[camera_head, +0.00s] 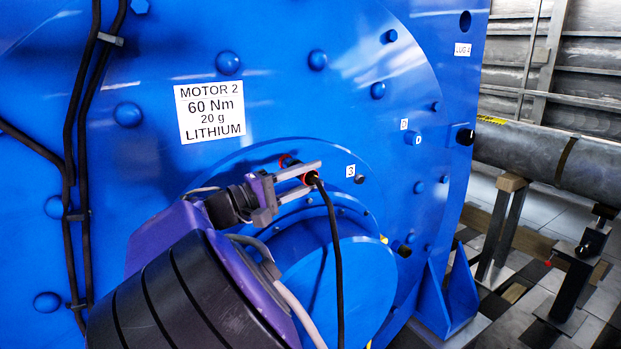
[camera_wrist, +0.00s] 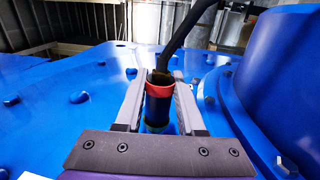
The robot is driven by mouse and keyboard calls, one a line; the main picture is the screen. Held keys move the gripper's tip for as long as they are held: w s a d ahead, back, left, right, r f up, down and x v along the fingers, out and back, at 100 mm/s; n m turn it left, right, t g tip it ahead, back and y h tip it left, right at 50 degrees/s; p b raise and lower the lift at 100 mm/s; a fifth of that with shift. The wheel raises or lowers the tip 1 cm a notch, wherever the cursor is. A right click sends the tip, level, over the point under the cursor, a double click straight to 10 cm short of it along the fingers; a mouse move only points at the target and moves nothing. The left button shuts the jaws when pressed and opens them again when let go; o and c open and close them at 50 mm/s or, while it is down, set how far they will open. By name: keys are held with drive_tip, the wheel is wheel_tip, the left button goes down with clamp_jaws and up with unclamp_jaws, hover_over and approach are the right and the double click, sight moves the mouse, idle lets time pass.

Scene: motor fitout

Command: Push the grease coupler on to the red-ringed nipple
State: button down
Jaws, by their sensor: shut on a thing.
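My gripper (camera_head: 312,172) is shut on the grease coupler (camera_head: 309,178), a dark cylinder with a red-orange band at its hose end. In the wrist view the coupler (camera_wrist: 158,107) stands between the two grey fingers (camera_wrist: 160,100), with a greenish ring at its lower end. A black hose (camera_head: 337,250) leaves the coupler and hangs down. Behind the upper finger, a small dark part with a red edge, seemingly the red-ringed nipple (camera_head: 284,160), shows against the blue motor face. The fingers hide the joint, so I cannot tell whether coupler and nipple touch.
The blue motor face (camera_head: 250,110) has several bolt heads and a "MOTOR 2, 60 Nm, 20 g, LITHIUM" label (camera_head: 209,110). A round blue housing (camera_head: 345,290) juts out below my gripper. Black cables (camera_head: 78,150) run down the left. A grey pipe (camera_head: 540,155) lies on stands at right.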

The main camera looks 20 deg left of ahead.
drive_tip(key=shift+a, duration=0.1)
drive_tip(key=shift+c, duration=2.2)
unclamp_jaws()
drive_tip(key=shift+w, duration=0.1)
drive_tip(key=v, duration=1.7)
drive_tip(key=shift+a+b, duration=0.2)
drive_tip(key=shift+b, duration=0.2)
drive_tip(key=shift+d, duration=0.1)
